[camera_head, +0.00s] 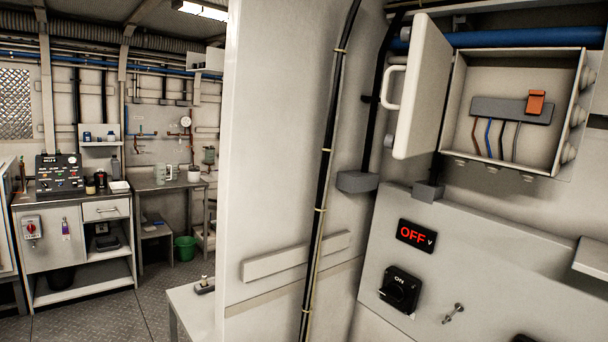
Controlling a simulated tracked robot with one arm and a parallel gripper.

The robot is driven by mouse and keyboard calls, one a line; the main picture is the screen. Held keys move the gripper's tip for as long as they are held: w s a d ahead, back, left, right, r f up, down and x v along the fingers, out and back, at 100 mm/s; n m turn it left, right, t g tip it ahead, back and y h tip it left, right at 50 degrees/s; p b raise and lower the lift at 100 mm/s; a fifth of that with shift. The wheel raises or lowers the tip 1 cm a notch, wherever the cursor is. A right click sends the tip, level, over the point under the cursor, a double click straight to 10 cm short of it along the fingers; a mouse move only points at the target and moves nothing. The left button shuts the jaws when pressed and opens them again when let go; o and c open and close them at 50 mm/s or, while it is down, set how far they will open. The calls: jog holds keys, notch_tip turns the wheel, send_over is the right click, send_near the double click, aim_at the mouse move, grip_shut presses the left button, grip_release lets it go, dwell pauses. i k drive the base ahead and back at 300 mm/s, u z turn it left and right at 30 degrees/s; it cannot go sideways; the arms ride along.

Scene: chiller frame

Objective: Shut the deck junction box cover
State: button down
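The deck junction box (461,121) is on the wall at the upper right. Its cover (427,90) is hinged on the left side and stands wide open, swung out toward me. A white bar handle (394,87) is on the cover's outer face, to the left. Inside the open box are a grey terminal strip (490,107) with several coloured wires and an orange block (536,102). My gripper does not show in this view, so its place relative to the cover cannot be seen.
Below the box, a panel carries a red OFF display (416,236), a black rotary knob (400,289) and a small toggle (453,313). Black cables (323,180) run down the wall left of the cover. Open floor (165,300) and workbenches lie at the left.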

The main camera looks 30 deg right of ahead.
aim_at(427, 70)
jog(key=u, duration=1.2)
jog(key=i, duration=2.6)
jog(key=z, duration=3.85)
